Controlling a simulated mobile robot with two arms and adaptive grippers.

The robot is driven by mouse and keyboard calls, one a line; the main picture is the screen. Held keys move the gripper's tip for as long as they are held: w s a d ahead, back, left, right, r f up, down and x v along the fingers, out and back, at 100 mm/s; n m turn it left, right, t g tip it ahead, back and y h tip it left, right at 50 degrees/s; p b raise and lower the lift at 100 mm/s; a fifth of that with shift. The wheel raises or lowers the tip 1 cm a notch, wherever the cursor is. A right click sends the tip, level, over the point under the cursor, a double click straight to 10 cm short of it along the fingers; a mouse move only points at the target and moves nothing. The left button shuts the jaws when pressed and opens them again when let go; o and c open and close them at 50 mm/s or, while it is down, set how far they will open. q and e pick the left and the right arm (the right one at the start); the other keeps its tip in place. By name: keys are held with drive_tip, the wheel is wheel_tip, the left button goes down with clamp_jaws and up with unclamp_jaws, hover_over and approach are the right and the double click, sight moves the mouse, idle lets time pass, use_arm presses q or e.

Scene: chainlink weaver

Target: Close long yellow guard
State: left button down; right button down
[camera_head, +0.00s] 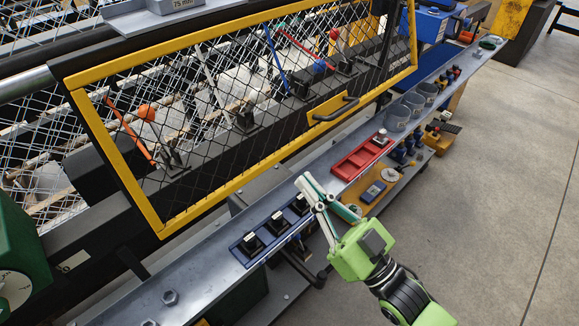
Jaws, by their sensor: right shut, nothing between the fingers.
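The long yellow guard (147,208) is a yellow frame with black mesh on the machine's front. It spans from the left to the top right. Its black handle (336,109) sits on a yellow plate near the lower edge, right of the middle. I cannot tell from this view whether the guard is fully closed. My right gripper (305,182) is shut and empty, over the grey ledge in front of the guard, below and left of the handle and apart from it. My left gripper is not in view.
The grey ledge (200,262) holds a blue tray (244,250) with black pieces, a red tray (352,163) and several grey cups (397,118). A lower shelf with tools (374,191) lies right of my gripper. A green housing (18,243) stands at far left. The floor at right is clear.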

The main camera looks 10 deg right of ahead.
sight(275, 158)
drive_tip(key=w+a, duration=0.2)
drive_tip(key=w, duration=0.1)
drive_tip(key=shift+w+a+p, duration=0.15)
drive_tip(key=shift+a+p, duration=0.1)
drive_tip(key=shift+p, duration=0.1)
drive_tip(key=shift+w+a+f, duration=0.35)
drive_tip(key=shift+w+a, duration=0.05)
drive_tip(key=w+a+f+t+b, duration=0.1)
drive_tip(key=w+a+f+b, duration=0.1)
drive_tip(key=w+a+b, duration=0.4)
drive_tip(key=shift+w+f+y+b, duration=0.35)
drive_tip(key=shift+w+y+b, duration=0.05)
drive_tip(key=shift+w+b, duration=0.55)
